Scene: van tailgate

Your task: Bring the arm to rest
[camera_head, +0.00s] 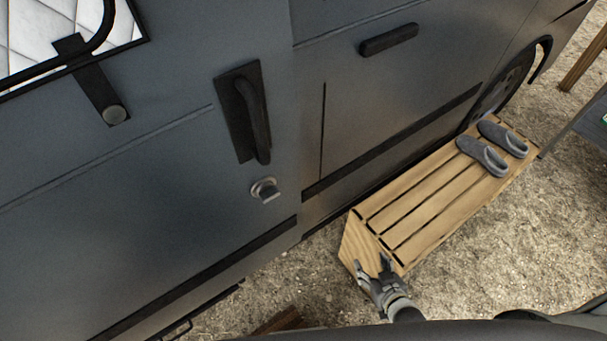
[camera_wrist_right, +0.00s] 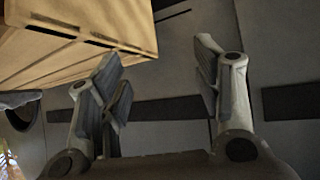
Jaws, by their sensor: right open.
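My right gripper (camera_head: 372,272) is low in the head view, in front of the near end of a slatted wooden bench. In the right wrist view my right gripper (camera_wrist_right: 165,85) shows its two fingers spread apart with nothing between them. The grey van side and a dark trim strip show behind the fingers there. My left gripper is not in view.
The wooden bench (camera_head: 425,205) stands along the van (camera_head: 150,190) and also fills the upper left of the right wrist view (camera_wrist_right: 85,35). A pair of grey slippers (camera_head: 483,156) rests on its far end. A black door handle (camera_head: 248,112) sticks out. Gravel ground (camera_head: 490,255) is open at right.

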